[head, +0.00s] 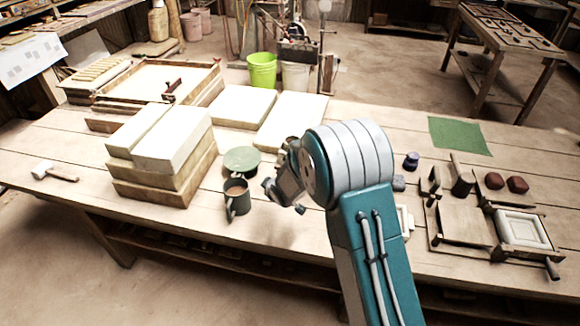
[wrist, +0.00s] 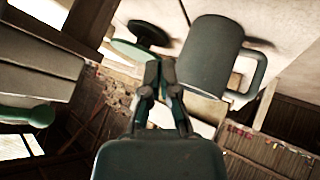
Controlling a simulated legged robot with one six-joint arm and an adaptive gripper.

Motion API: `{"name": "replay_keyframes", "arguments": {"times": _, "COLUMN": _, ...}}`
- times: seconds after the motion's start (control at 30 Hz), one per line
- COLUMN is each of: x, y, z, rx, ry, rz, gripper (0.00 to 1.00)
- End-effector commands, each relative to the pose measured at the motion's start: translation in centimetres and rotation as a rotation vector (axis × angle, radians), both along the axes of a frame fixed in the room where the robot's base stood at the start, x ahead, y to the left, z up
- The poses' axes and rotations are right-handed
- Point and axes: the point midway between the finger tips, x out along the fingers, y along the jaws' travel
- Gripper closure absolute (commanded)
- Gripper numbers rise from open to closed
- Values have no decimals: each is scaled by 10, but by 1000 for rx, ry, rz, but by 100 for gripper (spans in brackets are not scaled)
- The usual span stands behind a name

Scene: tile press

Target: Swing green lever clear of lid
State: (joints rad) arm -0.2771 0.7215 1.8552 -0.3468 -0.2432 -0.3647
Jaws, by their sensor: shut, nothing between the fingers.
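The tile press stands at the right of the bench in the head view. It has a flat wooden panel (head: 465,222) beside a wooden frame around a pale square-patterned tile (head: 522,229). A short dark green handle (head: 552,269), which looks like the lever, sticks out at the frame's front right corner. I cannot tell which part is the lid or whether the lever overlaps it. My gripper (head: 284,187) is far to the left of the press, over the bench beside a mug. In the wrist view my gripper (wrist: 161,82) is shut and empty.
The grey-green mug (head: 237,196) also shows in the wrist view (wrist: 209,55). A green disc (head: 242,160) and stacked blocks (head: 165,150) lie left of my gripper. Dark red lumps (head: 517,185) and a green mat (head: 459,136) lie behind the press.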

Motion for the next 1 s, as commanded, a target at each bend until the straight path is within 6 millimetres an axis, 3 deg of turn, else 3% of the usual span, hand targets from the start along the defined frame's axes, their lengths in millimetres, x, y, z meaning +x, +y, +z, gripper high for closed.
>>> {"name": "replay_keyframes", "arguments": {"times": 0.17, "x": -12, "y": 7, "z": -12, "rx": 224, "ry": -108, "rz": -87, "gripper": 100}}
{"name": "replay_keyframes", "arguments": {"times": 0.37, "x": -27, "y": -2, "z": -10, "rx": 451, "ry": -254, "rz": -198, "gripper": 100}}
{"name": "replay_keyframes", "arguments": {"times": 0.8, "x": -90, "y": -59, "z": 25, "rx": 804, "ry": -647, "rz": -385, "gripper": 100}}
{"name": "replay_keyframes", "arguments": {"times": 1.0, "x": -106, "y": -71, "z": 36, "rx": 851, "ry": -734, "rz": -398, "gripper": 100}}
